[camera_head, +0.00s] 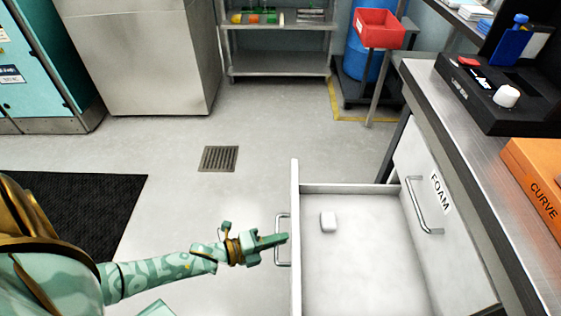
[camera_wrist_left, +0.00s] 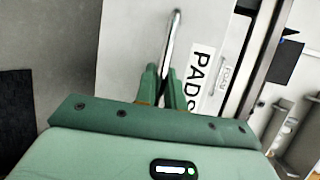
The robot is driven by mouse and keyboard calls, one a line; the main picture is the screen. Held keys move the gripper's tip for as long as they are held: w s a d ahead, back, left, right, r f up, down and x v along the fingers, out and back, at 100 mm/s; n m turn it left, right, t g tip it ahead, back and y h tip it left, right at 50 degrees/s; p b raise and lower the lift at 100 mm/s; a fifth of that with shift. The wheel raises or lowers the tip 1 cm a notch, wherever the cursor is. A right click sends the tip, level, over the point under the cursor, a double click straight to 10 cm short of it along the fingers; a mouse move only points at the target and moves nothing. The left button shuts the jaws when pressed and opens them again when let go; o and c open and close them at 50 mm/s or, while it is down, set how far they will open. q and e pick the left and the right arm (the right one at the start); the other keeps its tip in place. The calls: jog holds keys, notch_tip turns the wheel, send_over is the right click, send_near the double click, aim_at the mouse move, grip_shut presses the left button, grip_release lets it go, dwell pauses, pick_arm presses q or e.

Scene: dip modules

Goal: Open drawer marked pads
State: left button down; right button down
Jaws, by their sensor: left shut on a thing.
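The drawer marked pads (camera_head: 350,189) is pulled well out from under the counter, with its inside showing from above in the head view. Its white front with the PADS label (camera_wrist_left: 201,78) faces my left gripper in the left wrist view. My left gripper (camera_head: 283,239) is at the drawer's outer front. Its green fingers are shut on the metal bar handle (camera_wrist_left: 173,40), one on each side of it. A small white block (camera_head: 328,221) lies inside the drawer. My right gripper is not in view.
The counter (camera_head: 450,120) holds a black device (camera_head: 500,95) and an orange CURVE box (camera_head: 540,180). A red bin (camera_head: 379,28) stands farther back. The floor around the drain (camera_head: 219,158) is clear.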

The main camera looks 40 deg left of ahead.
pick_arm(q)
jog(key=shift+s+f, duration=0.1)
jog(key=c, duration=1.8)
grip_release()
